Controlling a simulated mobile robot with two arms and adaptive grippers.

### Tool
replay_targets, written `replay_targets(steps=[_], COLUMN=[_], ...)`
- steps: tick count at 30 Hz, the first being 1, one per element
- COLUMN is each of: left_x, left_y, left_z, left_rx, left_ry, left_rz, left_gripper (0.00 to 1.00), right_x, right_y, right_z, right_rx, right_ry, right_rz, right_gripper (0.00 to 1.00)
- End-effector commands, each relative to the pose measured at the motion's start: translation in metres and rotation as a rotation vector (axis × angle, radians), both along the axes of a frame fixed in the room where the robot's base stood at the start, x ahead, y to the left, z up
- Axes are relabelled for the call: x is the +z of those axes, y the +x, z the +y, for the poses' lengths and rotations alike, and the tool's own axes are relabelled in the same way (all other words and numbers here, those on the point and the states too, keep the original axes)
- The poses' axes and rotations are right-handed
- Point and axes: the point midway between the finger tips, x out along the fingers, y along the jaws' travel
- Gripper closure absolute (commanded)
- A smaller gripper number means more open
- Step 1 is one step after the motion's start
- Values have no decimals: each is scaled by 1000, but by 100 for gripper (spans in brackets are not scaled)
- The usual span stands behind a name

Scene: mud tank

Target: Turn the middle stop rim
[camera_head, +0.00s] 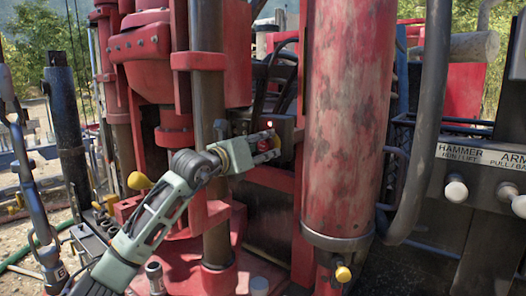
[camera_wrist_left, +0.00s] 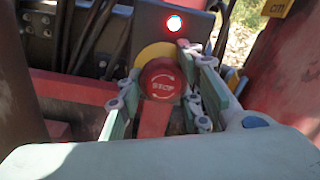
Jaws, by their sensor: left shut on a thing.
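The red stop button (camera_wrist_left: 161,82) with the word STOP and arrows on its face sits between my left gripper's fingers in the left wrist view. A yellow disc (camera_wrist_left: 152,53) shows behind it. My left gripper (camera_wrist_left: 160,95) is shut on the stop button's rim, one finger on each side. In the head view my left gripper (camera_head: 268,147) reaches in from the left, between a dark pole and the red cylinder, and the button is mostly hidden by its fingers. My right gripper is in neither view.
A thick worn red cylinder (camera_head: 347,120) stands just right of my left gripper. A dark vertical pole (camera_head: 209,100) stands behind my left arm. A lit red-and-white lamp (camera_wrist_left: 174,23) is above the button. A panel with knobs (camera_head: 480,160) is at the right.

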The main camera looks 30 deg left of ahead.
Motion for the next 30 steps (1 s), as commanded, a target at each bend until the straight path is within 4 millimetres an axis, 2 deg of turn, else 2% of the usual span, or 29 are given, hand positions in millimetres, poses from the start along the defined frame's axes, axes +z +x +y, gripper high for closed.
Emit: replay_targets(steps=[3, 12, 21, 30], left_x=[-4, -1, 2, 5], left_y=[0, 0, 0, 0], left_z=[2, 3, 3, 3], left_rx=[4, 6, 5, 7], left_ry=[92, 336, 512, 584], left_rz=[-6, -25, -39, -48], left_gripper=[93, 93, 93, 93], right_x=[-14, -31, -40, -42], right_y=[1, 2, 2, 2], right_z=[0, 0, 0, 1], right_rx=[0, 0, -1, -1], right_ry=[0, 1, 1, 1], right_rz=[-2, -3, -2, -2], right_gripper=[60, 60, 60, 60])
